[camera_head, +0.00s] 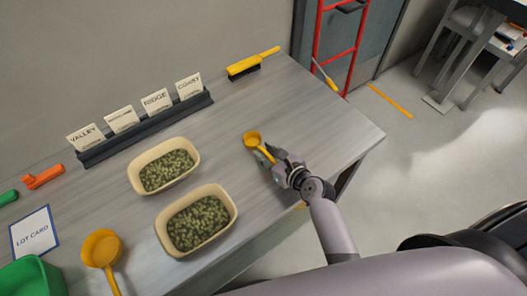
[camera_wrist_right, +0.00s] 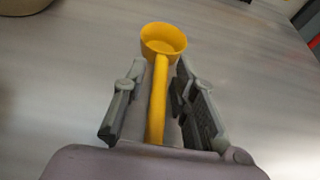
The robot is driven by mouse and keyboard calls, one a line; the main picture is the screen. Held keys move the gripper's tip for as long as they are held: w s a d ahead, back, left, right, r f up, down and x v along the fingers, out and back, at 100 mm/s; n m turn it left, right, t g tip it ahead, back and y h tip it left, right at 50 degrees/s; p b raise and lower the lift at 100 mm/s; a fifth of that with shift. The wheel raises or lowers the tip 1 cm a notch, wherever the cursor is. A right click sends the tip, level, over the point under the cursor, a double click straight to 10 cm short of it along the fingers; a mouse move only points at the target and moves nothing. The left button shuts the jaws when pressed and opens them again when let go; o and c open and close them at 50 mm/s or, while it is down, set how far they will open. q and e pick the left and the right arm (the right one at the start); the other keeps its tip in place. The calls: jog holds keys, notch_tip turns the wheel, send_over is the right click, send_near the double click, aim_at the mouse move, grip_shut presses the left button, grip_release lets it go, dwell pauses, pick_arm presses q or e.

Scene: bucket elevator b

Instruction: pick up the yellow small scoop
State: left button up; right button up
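The yellow small scoop (camera_head: 252,139) lies on the grey table, right of the two bowls. In the right wrist view its round cup (camera_wrist_right: 163,40) is beyond the fingertips, and its handle runs back between the fingers. My right gripper (camera_head: 271,156) is at the scoop's handle. In the wrist view the right gripper's fingers (camera_wrist_right: 158,85) stand apart on both sides of the handle, with gaps visible, so it is open. The handle's near end is hidden by the gripper body. A larger yellow scoop (camera_head: 101,249) lies at the lower left. My left gripper is not in view.
Two cream bowls of green pellets (camera_head: 136,179) (camera_head: 163,236) stand mid-table. A dark card rack (camera_head: 146,130), a yellow brush (camera_head: 253,63), an orange tool (camera_head: 43,177), a lot card (camera_head: 34,233) and a green bin (camera_head: 30,277) surround them. The table is clear around the small scoop.

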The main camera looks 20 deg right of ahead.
grip_shut()
dwell(0.4)
